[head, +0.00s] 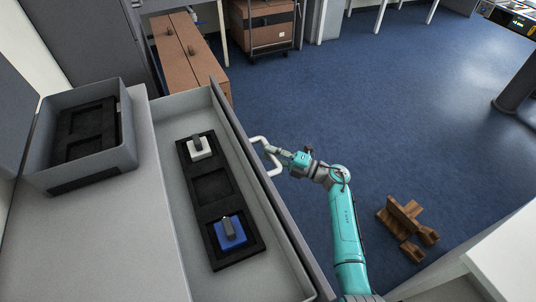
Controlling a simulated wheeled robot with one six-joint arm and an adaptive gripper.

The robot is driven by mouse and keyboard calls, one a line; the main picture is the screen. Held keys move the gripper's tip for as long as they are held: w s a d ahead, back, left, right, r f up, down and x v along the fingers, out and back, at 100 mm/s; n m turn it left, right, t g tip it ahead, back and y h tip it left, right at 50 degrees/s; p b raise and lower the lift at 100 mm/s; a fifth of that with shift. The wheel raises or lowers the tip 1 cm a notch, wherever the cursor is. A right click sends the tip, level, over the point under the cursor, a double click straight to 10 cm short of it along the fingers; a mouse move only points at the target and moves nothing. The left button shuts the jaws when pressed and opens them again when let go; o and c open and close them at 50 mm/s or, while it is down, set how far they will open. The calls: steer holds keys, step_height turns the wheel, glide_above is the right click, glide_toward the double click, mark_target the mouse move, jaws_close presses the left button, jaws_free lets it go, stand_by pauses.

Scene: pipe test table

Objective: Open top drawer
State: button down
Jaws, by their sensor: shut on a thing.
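The top drawer (269,246) is pulled out from the grey cabinet (158,240), and its inside shows. Its white bar handle (272,158) sticks out from the front panel. My gripper (274,153) is at the handle, at the end of my teal arm, and is shut on it. The fingertips are small and partly blurred into the handle. In the drawer lies a black foam insert (212,186). It holds a white block with a grey knob (200,146) and a blue block with a grey knob (230,231); the middle slot is empty.
A grey bin (90,175) with a black insert stands on the cabinet top. Brown wooden pieces (405,222) lie on the blue floor (400,110) at right. A white table corner (505,255) is at lower right. Cardboard boxes (264,25) stand at the back.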

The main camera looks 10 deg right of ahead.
steer(key=c, duration=0.9)
jaws_free()
steer(key=shift+c, duration=0.2)
steer(key=shift+d, duration=0.1)
steer(key=v, duration=1.1)
steer(key=shift+s+d, duration=0.3)
steer(key=shift+f, duration=0.1)
steer(key=shift+d, duration=0.1)
